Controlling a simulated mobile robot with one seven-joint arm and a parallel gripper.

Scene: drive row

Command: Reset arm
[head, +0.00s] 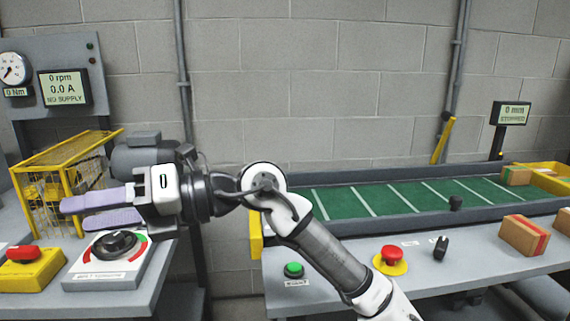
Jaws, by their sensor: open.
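My arm reaches in from the lower right of the head view and is bent at the elbow in the middle. My gripper (78,215) points left, with its two purple fingers apart and nothing between them. It is over the left bench, in front of the yellow cage (60,172) and above the black rotary switch (115,243) on its white plate.
A red button on a yellow box (30,268) stands at left. A gap separates the benches. The right bench has a green conveyor (375,200), a green button (293,270), a red stop button (391,257), a black switch (440,248) and a brown block (523,236).

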